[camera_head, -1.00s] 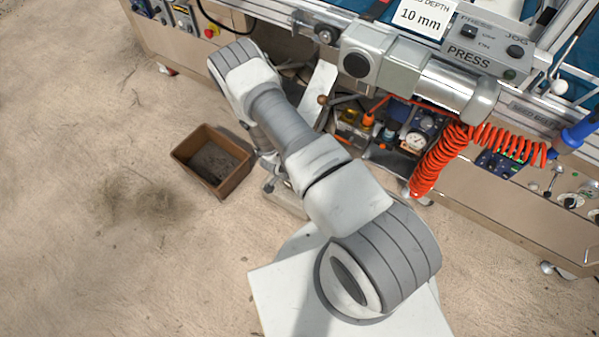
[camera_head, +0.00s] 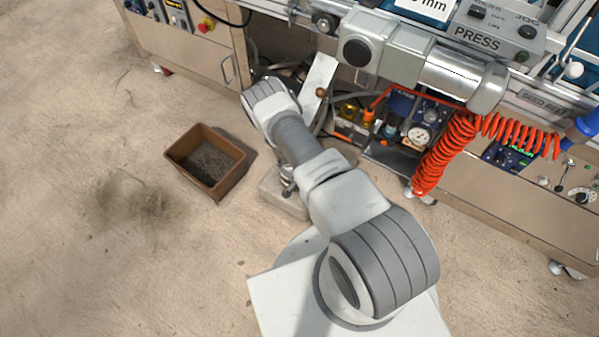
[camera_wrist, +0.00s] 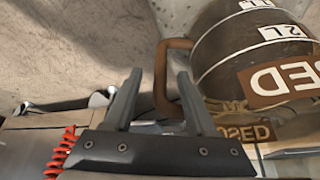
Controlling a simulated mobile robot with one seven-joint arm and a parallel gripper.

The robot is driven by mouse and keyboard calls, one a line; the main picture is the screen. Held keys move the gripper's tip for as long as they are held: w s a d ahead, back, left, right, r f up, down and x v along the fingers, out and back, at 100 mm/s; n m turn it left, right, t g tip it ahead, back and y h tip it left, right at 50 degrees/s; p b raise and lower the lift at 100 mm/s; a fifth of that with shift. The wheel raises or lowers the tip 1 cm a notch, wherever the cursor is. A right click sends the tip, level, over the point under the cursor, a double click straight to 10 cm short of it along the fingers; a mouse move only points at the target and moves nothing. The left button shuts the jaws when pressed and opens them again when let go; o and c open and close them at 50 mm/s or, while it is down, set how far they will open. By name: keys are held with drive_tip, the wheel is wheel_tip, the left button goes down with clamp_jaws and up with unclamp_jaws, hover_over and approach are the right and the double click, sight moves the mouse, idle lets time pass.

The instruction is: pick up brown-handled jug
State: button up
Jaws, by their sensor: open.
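The brown-handled jug (camera_wrist: 262,42) shows large at the upper right of the wrist view. It is a dark rounded vessel with white volume marks and a brown SEED label that reads upside down. Its brown handle (camera_wrist: 161,85) is a squared loop on the jug's left side. My gripper (camera_wrist: 160,74) is open, and the handle's upright bar appears between its two fingers. I cannot tell whether the fingers touch it. The right finger overlaps the space between handle and jug body. In the head view I cannot make out the jug or my gripper.
A brown bin (camera_head: 206,160) stands on the floor left of my arm. The seeder bench (camera_head: 200,55) runs along the back, with a red coiled hose (camera_head: 445,150) hanging at its front. A gauge and small bottles sit on a low shelf. Floor at left is clear.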

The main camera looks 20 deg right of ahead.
drive_tip(key=shift+x, duration=1.15)
clamp_jaws()
idle(0.5)
drive_tip(key=shift+w+r, duration=0.1)
drive_tip(key=shift+w, duration=0.05)
